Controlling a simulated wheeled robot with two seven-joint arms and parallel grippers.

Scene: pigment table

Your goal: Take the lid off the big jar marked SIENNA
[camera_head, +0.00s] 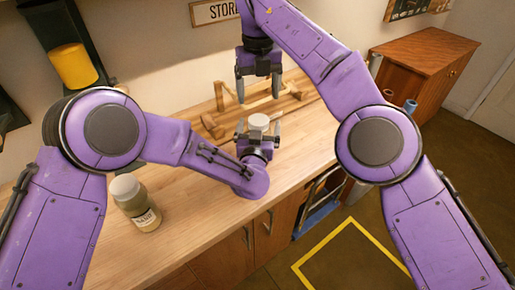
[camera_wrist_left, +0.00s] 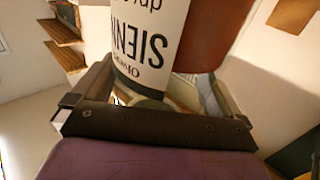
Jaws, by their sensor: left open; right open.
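The SIENNA jar shows large in the left wrist view, with its white label (camera_wrist_left: 150,35) upside down and its red-brown side (camera_wrist_left: 208,38) beside it. In the head view only its pale lid (camera_head: 258,121) shows clearly; my left gripper and wrist hide most of the body. My left gripper (camera_head: 258,130) is open, with one finger on each side of the jar; I cannot tell whether they touch it. My right gripper (camera_head: 258,88) is open and empty, pointing down behind and above the lid, in front of a wooden rack.
The wooden rack (camera_head: 212,126) stands on the wooden worktop (camera_head: 190,196) behind the jar. Another jar (camera_head: 135,203) with a pale lid and olive contents stands near the front edge at left. A yellow cylinder (camera_head: 73,66) sits high at left. The worktop between is clear.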

